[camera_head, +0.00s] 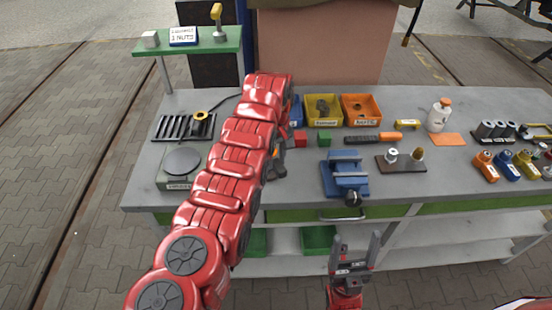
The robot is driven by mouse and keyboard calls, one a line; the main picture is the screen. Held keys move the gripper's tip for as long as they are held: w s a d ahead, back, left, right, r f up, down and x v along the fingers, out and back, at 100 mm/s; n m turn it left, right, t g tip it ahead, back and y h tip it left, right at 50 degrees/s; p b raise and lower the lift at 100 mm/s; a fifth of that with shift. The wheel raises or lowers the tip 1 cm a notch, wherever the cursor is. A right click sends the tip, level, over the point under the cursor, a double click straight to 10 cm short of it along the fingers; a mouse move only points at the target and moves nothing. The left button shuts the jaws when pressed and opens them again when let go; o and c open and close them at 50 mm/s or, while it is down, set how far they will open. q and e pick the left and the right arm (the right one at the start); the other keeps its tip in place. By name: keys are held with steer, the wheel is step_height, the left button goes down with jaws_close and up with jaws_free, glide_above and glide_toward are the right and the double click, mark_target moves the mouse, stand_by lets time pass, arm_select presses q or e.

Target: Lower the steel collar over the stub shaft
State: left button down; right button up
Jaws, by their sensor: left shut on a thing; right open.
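My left arm reaches over the bench from the lower left. Its gripper (277,160) is partly hidden behind the arm, low over the bench left of the blue vise. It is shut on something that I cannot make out. I cannot pick out the steel collar with certainty. A dark board (400,165) right of the vise bears a short silver piece (392,154), which may be the stub shaft, and a brass pointed piece (417,154). My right gripper (355,250) is open and empty in front of the bench, below the vise.
The blue vise (347,178) stands at the bench's front edge. Yellow (323,123) and orange (362,123) bins stand behind. A red block (300,139), a green block (324,139) and an orange-handled tool (374,137) lie between. A round plate (182,162) is at left.

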arm_select(q)
steer(key=shift+b, duration=0.35)
stand_by(0.6)
steer(key=shift+b, duration=0.3)
steer(key=shift+b, duration=0.35)
stand_by(0.4)
steer(key=shift+f+b, duration=1.6)
steer(key=shift+f, duration=1.7)
steer(key=c, duration=0.5)
jaws_free()
steer(key=shift+r, duration=0.1)
